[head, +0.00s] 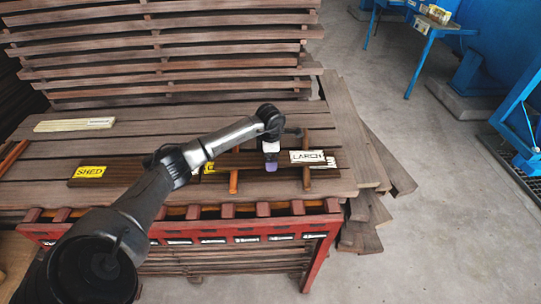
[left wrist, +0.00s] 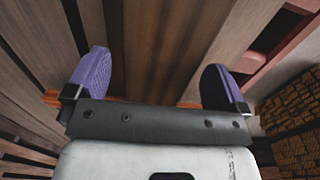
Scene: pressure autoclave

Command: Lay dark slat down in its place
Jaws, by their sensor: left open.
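A dark slat (head: 130,171) with a yellow SHED label (head: 90,172) lies across the grey-brown boards on the stack. A second yellow label (head: 208,167) is partly hidden by my left arm, so I cannot tell whether it is on another slat. A white LARCH label (head: 307,156) is at the right end of the dark wood. My left gripper (head: 270,161) points down over the dark wood, left of that label. In the left wrist view its purple fingers (left wrist: 155,82) are spread, with dark brown wood (left wrist: 165,40) below and between them. Contact cannot be told.
Thin orange-brown sticks (head: 234,172) lie crosswise on the boards. A red rack (head: 325,245) with labelled slots stands in front. A pale slat (head: 74,125) lies at the left. Stacked boards (head: 180,60) rise behind.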

